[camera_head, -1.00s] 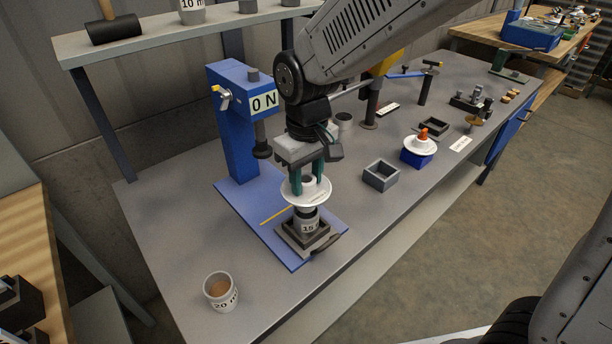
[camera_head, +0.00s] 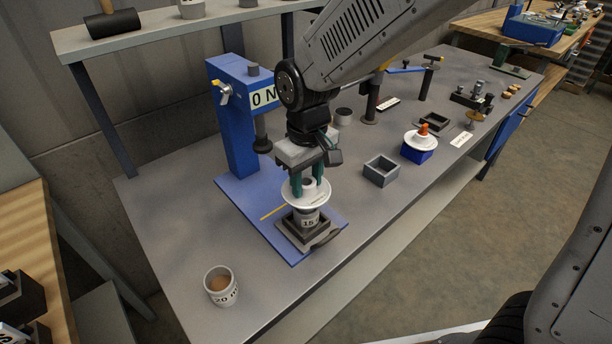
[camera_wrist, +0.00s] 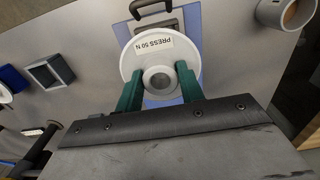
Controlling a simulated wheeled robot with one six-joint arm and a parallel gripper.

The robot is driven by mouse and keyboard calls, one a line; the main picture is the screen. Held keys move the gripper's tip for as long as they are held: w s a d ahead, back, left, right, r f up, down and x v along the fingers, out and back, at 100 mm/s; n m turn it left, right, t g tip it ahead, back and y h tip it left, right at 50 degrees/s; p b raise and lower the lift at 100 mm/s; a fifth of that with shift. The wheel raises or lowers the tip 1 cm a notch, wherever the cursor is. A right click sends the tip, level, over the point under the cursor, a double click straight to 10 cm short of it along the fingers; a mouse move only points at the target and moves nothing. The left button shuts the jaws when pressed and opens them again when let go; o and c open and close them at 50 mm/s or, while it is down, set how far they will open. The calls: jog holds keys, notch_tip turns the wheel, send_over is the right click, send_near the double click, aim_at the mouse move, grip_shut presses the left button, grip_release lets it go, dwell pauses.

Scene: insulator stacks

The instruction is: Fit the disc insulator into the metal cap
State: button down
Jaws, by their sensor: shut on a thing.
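My gripper (camera_head: 308,184) is shut on the white disc insulator (camera_head: 293,195), its green fingers on either side of the raised hub. In the wrist view the disc (camera_wrist: 132,62) carries a label reading "PRESS 50 N", and the fingers (camera_wrist: 160,88) flank its round grey centre. The metal cap (camera_head: 307,218), a grey cup with a "15" label, stands in a dark square holder (camera_head: 291,237) on the blue press base. The disc is level, right over the cap. It hides the cap's mouth, so I cannot tell how deep the disc sits.
A cup marked "20" (camera_head: 222,287) is at the front left. An empty grey square tray (camera_head: 381,171) and a blue block with a white disc (camera_head: 419,147) are to the right.

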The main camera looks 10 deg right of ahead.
jog(key=shift+f, duration=0.95)
jog(key=c, duration=0.8)
grip_release()
notch_tip(320, 180, up, 8)
jog(key=shift+f, duration=0.1)
